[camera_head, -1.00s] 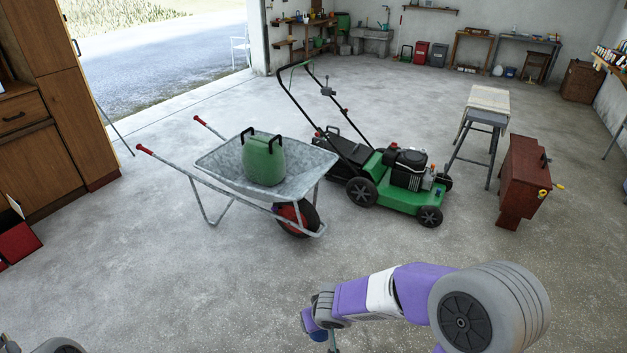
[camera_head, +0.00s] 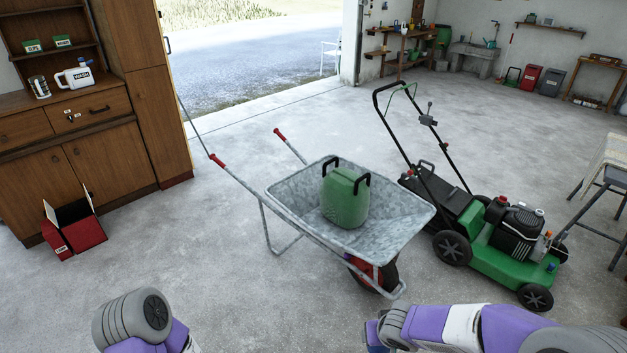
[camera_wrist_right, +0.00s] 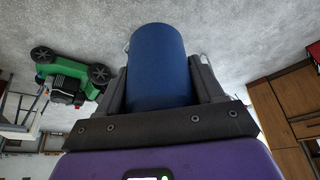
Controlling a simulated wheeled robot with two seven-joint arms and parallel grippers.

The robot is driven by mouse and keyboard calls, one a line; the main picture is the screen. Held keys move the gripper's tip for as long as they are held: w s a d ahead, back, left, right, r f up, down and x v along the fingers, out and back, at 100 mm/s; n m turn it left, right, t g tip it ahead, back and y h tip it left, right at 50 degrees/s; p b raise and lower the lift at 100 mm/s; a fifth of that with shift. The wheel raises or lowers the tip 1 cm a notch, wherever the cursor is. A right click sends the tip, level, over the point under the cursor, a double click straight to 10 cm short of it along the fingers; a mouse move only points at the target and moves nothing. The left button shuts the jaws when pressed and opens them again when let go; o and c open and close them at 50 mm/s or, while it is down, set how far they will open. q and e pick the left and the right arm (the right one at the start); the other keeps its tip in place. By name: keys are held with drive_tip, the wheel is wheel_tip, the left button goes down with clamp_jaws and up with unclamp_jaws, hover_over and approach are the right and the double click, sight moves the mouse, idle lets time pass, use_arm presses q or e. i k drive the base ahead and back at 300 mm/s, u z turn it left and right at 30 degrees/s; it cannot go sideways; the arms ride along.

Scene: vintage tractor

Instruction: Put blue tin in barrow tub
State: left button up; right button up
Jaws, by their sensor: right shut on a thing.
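The blue tin (camera_wrist_right: 158,58) is a plain cylinder with what looks like a wire handle at its sides. My right gripper (camera_wrist_right: 162,78) is shut on it, with one finger on each side, in the right wrist view. In the head view the tin cannot be made out; my right arm runs along the bottom right edge. The barrow's grey metal tub (camera_head: 395,222) stands in the middle of the head view, beyond my arms. A green canister (camera_head: 343,203) with two black handles stands upright in the tub. My left arm shows at bottom left, but its gripper is out of view.
A green lawn mower (camera_head: 497,245) stands just right of the barrow; it also shows in the wrist view (camera_wrist_right: 72,75). A wooden cabinet (camera_head: 115,150) is at left, with an open red box (camera_head: 78,232) before it. Concrete floor in front of the barrow is clear.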

sight(329, 231)
drive_tip(key=i, duration=2.8)
drive_tip(key=u, duration=0.4)
